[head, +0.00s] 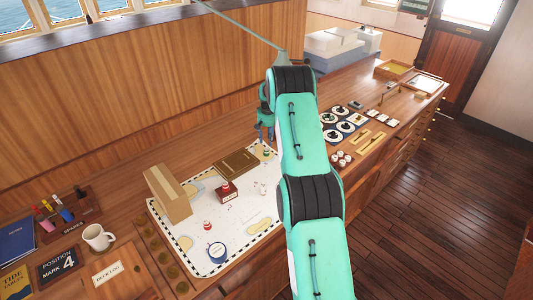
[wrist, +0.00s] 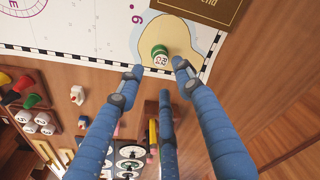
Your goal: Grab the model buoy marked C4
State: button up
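A small green model buoy (wrist: 160,56) with a white label stands on a tan patch of the chart (wrist: 85,27) in the wrist view; its label is too small to read surely. My gripper (wrist: 158,78) is open, its blue fingers spread on either side of and just short of this buoy, with nothing held. In the head view my gripper (head: 266,122) hangs over the chart's far right corner, above a small green buoy (head: 267,153). A red buoy (head: 226,187) on a dark red box and a smaller red-and-white piece (head: 207,226) are on the chart; their marks are unreadable.
A brown book (head: 235,162) and a cardboard-coloured block (head: 167,193) sit on the chart, with a blue-and-white round object (head: 217,252) near its front. A white mug (head: 98,237) stands left. Coloured cones (wrist: 32,100) and numbered white pieces (wrist: 28,128) lie beyond the chart.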

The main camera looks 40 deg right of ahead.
aim_at(266, 149)
jog(key=shift+w+d+f, duration=0.1)
jog(key=shift+w+f, duration=0.05)
jog(key=shift+f, duration=0.85)
jog(key=shift+w+d+f, duration=0.1)
jog(key=shift+f, duration=0.85)
jog(key=shift+f, duration=0.1)
jog(key=shift+w+d+f+p, duration=0.15)
jog(key=shift+f+p, duration=0.2)
jog(key=shift+f, duration=0.95)
jog(key=shift+w+a+f+p, duration=0.1)
jog(key=shift+f+p, duration=0.25)
jog(key=shift+f, duration=0.9)
jog(key=c, duration=0.6)
